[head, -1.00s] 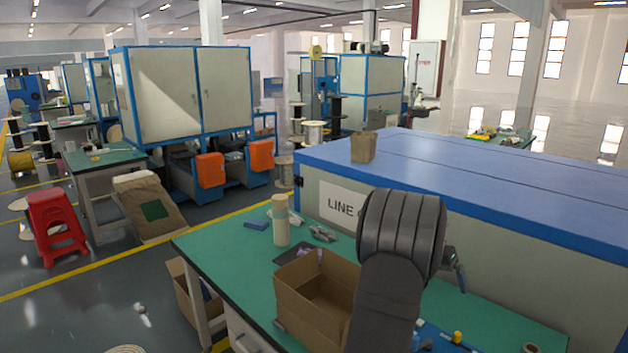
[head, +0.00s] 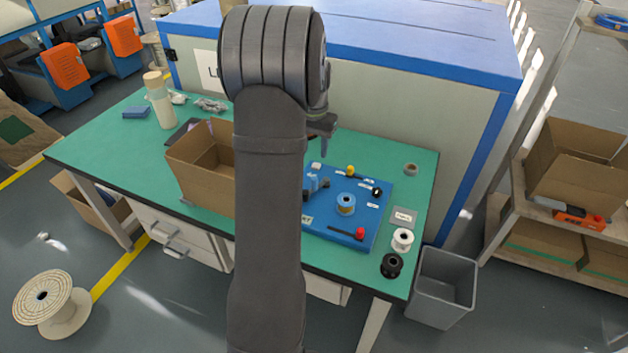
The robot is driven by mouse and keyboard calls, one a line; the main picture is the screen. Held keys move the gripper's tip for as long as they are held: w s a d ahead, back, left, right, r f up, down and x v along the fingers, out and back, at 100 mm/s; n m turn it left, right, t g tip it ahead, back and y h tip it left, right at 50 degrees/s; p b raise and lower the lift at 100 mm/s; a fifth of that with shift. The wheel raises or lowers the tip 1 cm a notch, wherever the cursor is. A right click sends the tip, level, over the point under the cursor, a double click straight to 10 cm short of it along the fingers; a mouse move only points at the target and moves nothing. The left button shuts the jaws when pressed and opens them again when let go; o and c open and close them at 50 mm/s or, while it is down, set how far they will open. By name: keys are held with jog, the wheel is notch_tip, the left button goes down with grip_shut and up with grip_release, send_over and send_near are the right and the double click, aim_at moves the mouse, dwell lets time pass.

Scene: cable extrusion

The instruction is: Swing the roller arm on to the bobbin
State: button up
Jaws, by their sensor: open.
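A blue board (head: 327,223) lies on the green bench in the head view, right of my arm. A bobbin with a blue rim (head: 346,203) stands upright on it. Around the bobbin are a yellow-knobbed part (head: 352,172), a black-knobbed part (head: 376,192) and a black lever with a red knob (head: 349,233). I cannot tell which is the roller arm. A blue and dark fixture (head: 315,185) sits left of the bobbin, partly behind my arm. My gripper (head: 324,147) shows small beyond my arm, open, above the bench behind the board, apart from these parts.
An open cardboard box (head: 200,165) stands left of my arm. A white spool (head: 402,239) and a black spool (head: 391,264) stand at the bench's right edge, near a grey bin (head: 443,287). A blue-topped cabinet (head: 410,95) rises behind the bench.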

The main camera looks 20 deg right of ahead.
notch_tip(320, 180, down, 13)
jog(key=shift+f, duration=0.15)
grip_shut()
